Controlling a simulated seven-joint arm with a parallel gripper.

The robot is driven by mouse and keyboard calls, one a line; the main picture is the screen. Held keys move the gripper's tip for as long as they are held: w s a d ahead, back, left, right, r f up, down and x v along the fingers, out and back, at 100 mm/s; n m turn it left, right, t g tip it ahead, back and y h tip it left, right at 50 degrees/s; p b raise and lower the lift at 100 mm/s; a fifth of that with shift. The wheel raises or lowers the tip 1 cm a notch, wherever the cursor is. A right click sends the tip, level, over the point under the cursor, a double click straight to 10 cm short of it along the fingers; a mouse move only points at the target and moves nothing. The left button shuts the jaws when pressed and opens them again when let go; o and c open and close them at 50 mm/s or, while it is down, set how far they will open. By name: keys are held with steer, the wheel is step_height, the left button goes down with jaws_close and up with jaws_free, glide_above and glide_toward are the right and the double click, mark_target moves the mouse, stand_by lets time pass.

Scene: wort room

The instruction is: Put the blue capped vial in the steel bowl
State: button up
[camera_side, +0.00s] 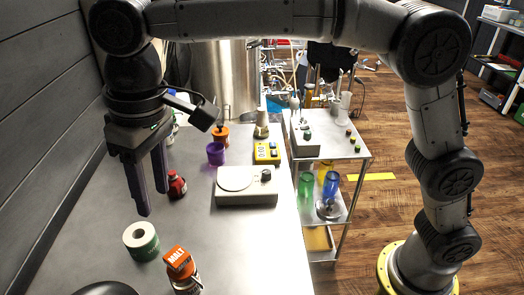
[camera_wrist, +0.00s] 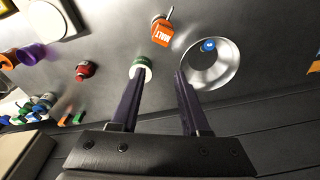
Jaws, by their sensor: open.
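A blue capped vial (camera_wrist: 208,45) shows in the wrist view, its round blue cap seen from above. It lies within the outline of the steel bowl (camera_wrist: 208,76), close to the bowl's upper edge in that picture. In the side view only a dark curved part of the bowl (camera_side: 105,289) shows at the bottom edge, and the vial is not visible there. My gripper (camera_side: 154,203) is open and empty, fingers pointing down above the bench. In the wrist view my gripper (camera_wrist: 159,72) has the bowl beyond its right finger.
A green and white roll (camera_side: 141,241) and an orange-topped MALT bottle (camera_side: 183,268) stand near the bowl. A red bottle (camera_side: 176,186), purple cup (camera_side: 216,154) and scale (camera_side: 246,190) stand farther back. Several small blue and green capped items (camera_wrist: 40,105) sit at left in the wrist view.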

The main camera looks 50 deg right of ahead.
steer(key=s+d+r+m+t, duration=0.1)
steer(key=s+d, duration=0.2)
steer(key=d, duration=0.8)
steer(key=s+d+r+m+t, duration=0.2)
steer(key=s+d, duration=0.1)
steer(key=d, duration=0.8)
steer(key=s+d+f+m+t, duration=0.1)
steer(key=s+d+f+m, duration=0.1)
steer(key=s+d+f, duration=0.7)
steer(key=s+d, duration=0.2)
steer(key=s, duration=0.2)
steer(key=shift+d+t+h, duration=0.2)
steer(key=shift+t+h, duration=0.2)
